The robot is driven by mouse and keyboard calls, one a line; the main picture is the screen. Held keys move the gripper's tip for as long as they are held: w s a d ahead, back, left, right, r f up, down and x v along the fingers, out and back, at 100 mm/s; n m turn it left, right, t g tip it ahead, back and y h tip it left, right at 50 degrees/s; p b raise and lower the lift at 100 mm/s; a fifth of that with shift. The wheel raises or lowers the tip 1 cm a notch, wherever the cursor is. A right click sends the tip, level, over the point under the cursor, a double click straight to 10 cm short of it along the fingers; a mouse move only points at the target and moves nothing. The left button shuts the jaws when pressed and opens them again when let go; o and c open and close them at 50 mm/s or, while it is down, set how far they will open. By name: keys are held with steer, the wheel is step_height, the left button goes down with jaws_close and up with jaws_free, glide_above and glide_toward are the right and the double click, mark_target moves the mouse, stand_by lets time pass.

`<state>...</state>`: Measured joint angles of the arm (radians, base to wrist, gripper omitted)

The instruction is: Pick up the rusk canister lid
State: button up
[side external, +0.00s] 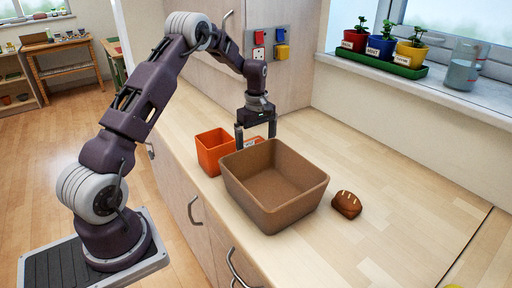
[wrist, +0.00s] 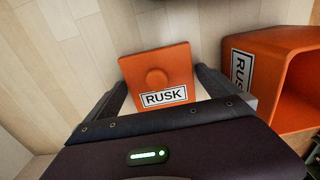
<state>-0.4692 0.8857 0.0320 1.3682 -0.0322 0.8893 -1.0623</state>
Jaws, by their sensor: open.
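The rusk canister lid (wrist: 157,75) is a square orange plate with a round knob and a white RUSK label. It lies on the wooden counter and sits between my gripper's two fingers in the wrist view. In the side external view only a bit of the lid (side external: 256,139) shows behind the brown bin. My gripper (side external: 256,138) is open above the lid and points down, with its fingertips partly hidden by the bin. The open orange rusk canister (side external: 214,151) stands left of the gripper; in the wrist view the canister (wrist: 280,80) is at the right.
A large empty brown bin (side external: 273,205) stands just in front of the lid. A small brown loaf (side external: 347,204) lies right of it. A wall panel (side external: 267,48) with coloured blocks is behind the arm. Potted plants (side external: 381,47) stand on the windowsill.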

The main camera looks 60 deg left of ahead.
steer(key=c, duration=1.1)
steer(key=shift+r, duration=0.4)
step_height(320, 180, up, 9)
steer(key=s+r, duration=0.3)
steer(key=s, duration=0.4)
steer(key=s+r, duration=0.4)
steer(key=s, duration=0.3)
